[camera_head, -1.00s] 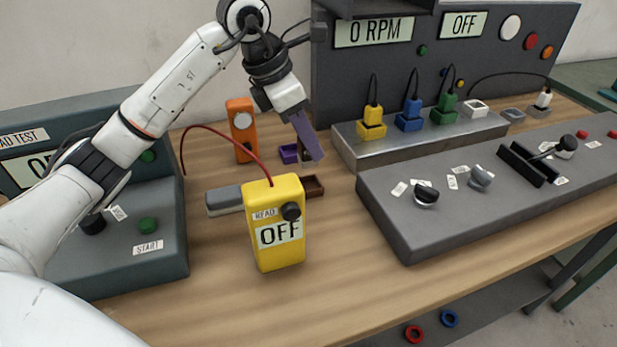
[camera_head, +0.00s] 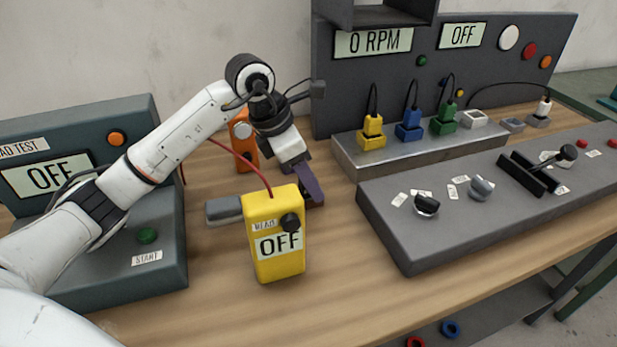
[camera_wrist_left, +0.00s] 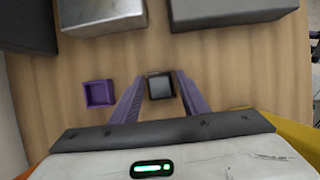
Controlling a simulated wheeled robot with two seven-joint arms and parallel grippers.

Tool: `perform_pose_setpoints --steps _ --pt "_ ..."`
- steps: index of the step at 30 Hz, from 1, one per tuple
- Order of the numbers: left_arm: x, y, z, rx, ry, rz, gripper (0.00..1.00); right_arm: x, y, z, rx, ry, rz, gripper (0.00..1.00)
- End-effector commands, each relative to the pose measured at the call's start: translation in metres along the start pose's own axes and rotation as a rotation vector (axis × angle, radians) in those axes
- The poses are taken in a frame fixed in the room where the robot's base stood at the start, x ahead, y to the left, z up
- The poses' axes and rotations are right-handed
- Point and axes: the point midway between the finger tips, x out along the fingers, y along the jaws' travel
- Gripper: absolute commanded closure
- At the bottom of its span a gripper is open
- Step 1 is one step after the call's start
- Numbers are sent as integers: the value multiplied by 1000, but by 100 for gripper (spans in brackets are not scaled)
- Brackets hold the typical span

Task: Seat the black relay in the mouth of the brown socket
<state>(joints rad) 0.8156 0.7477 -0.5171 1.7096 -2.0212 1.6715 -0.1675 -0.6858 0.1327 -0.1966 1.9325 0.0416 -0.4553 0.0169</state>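My left gripper (camera_head: 314,198), with purple fingers, is low over the table behind the yellow meter. The brown socket (camera_head: 318,203) is at the fingertips, mostly hidden by the gripper and the meter. Brown edges show around the relay in the wrist view. I cannot tell how deep the relay sits in the socket's mouth. My right gripper is not in view.
The yellow meter (camera_head: 268,262) stands just in front of the gripper. A purple socket (camera_wrist_left: 99,94) is nearby. A grey block (camera_head: 223,210) lies to the left and an orange device (camera_head: 243,160) stands behind. The metal plug block (camera_head: 350,160) and grey console (camera_head: 400,235) are on the right.

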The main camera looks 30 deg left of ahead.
Motion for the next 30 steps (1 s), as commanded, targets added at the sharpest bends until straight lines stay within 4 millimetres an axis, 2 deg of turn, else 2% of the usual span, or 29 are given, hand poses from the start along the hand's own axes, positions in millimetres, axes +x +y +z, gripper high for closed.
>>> perform_pose_setpoints --steps 8,13,17,24,30 --pt "-1 0 0 0 0 0 55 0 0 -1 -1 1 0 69" --pt "-11 1 2 0 -2 4 55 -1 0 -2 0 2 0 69" --pt "-34 2 2 0 -3 6 55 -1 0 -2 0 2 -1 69" --pt "-87 1 2 0 -3 4 55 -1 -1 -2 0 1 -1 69" --pt "-115 1 2 -1 -2 3 55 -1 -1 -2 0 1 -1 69"
